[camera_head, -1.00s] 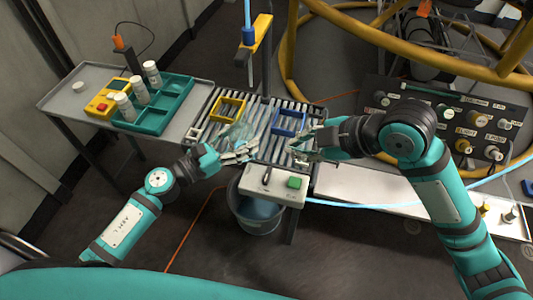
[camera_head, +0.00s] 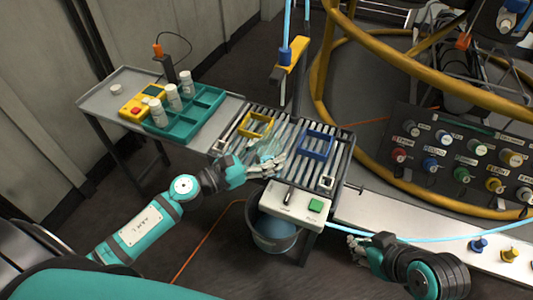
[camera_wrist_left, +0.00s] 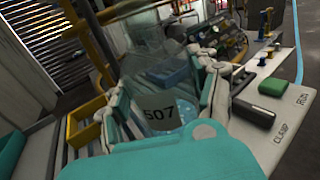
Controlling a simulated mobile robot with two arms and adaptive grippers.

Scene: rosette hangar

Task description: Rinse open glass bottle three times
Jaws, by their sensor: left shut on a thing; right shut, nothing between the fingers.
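A clear glass bottle (camera_wrist_left: 150,75) labelled 507 is held upright or slightly tilted in my left gripper (camera_wrist_left: 165,100), with some clear liquid low inside it. In the head view my left gripper (camera_head: 262,165) is over the slatted rinse rack, and the see-through bottle (camera_head: 268,150) shows only faintly there. My right gripper (camera_head: 357,246) is empty and shut, low at the right, apart from the rack. The blue-headed tap (camera_head: 285,56) on a yellow arm stands behind the rack (camera_head: 338,165).
A white box with a green button (camera_head: 316,206) is on the rack's front, above a bucket (camera_head: 275,232). A yellow frame (camera_head: 256,125) and a blue frame (camera_head: 317,145) sit on the slats. A teal tray (camera_head: 205,108) with white-capped vials stands left. A valve panel (camera_head: 455,150) is at right.

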